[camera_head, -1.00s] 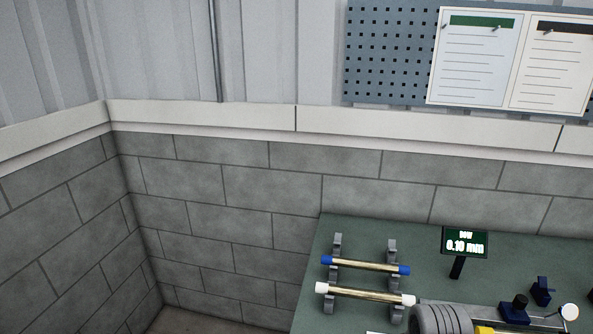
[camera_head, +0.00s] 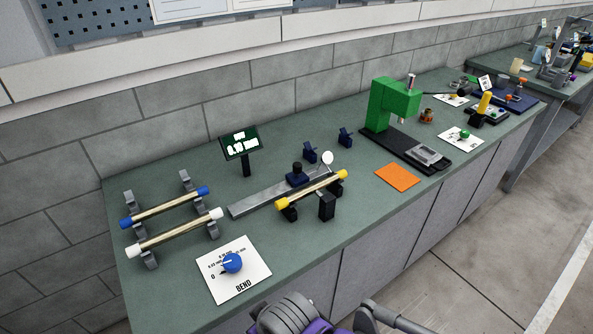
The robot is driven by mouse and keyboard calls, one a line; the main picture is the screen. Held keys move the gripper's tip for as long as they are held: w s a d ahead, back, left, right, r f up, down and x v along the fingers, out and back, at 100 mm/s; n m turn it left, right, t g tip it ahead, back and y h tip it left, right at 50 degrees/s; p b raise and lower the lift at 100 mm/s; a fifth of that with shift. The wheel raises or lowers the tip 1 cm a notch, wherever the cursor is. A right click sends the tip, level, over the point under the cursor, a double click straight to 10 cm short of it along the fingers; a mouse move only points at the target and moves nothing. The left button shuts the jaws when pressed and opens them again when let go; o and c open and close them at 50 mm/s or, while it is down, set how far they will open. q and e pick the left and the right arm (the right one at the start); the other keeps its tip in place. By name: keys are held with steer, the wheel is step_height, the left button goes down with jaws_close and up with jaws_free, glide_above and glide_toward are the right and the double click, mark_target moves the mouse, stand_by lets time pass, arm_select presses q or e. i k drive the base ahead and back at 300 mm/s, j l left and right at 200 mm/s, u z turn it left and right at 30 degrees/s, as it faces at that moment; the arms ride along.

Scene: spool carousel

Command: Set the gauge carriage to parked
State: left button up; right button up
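The gauge carriage (camera_head: 297,176) is a dark blue block with a dark knob on top. It sits on a grey flat rail (camera_head: 255,198), toward the rail's right part. A round white dial (camera_head: 327,158) stands at its right. In front of it, a brass rod with yellow ends (camera_head: 312,189) lies on dark supports. A small dark green display (camera_head: 240,146) stands behind the rail; its text is too blurred to read. Neither gripper shows; only grey and purple links of my own arm appear at the bottom edge.
Two brass rods, blue-ended (camera_head: 165,207) and white-ended (camera_head: 175,232), rest on a grey rack at left. A blue BEND knob (camera_head: 232,263) sits on a white card. A green press (camera_head: 392,105) and orange mat (camera_head: 398,177) are to the right. The bench front is mostly clear.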

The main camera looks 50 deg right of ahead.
mark_target(298, 177)
steer(key=j+z, duration=0.1)
steer(key=z, duration=1.5)
steer(key=l+u, duration=0.15)
steer(key=l, duration=0.2)
steer(key=k+l+u, duration=0.2)
steer(key=l, duration=0.2)
steer(key=i, duration=0.05)
